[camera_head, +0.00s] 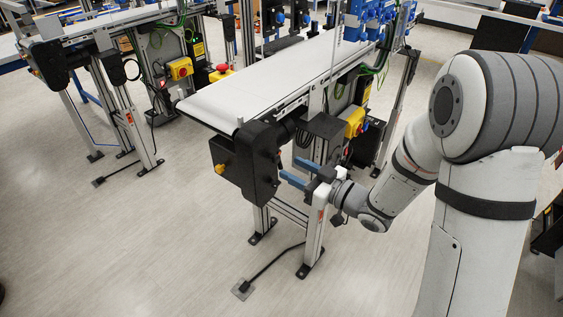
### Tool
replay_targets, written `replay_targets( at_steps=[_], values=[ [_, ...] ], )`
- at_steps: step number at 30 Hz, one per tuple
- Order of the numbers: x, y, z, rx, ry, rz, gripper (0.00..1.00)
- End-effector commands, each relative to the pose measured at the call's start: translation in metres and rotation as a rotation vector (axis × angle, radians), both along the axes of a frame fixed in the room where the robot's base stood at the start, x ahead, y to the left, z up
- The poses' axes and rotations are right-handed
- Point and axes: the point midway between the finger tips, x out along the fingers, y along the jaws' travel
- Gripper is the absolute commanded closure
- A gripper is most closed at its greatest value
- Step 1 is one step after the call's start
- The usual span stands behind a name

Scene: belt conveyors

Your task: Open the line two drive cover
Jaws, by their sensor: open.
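A black drive cover (258,165) hangs at the near end of the closer conveyor (270,82). It looks closed, and no line number is readable on it. My gripper (287,167) is just to the right of the cover, with its two blue fingers apart and pointing left at the cover's side. Nothing is between the fingers. I cannot tell whether the fingertips touch the cover.
A second conveyor (95,22) with a black drive housing (47,62) stands at the back left. A yellow switch box (354,122) is mounted behind my gripper. Conveyor legs (315,235) stand below it. The floor at front left is clear, apart from a cable (270,264).

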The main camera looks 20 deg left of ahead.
Motion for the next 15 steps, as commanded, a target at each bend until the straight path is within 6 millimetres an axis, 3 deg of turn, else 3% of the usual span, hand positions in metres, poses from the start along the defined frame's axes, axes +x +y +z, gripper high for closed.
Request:
replay_targets(
  at_steps=[6, 15],
  values=[
    [0.013, 0.032, 0.001, 0.0, -0.001, 0.002, 0.55],
    [0.019, 0.045, 0.0, -0.001, 0.0, -0.003, 0.55]
  ],
)
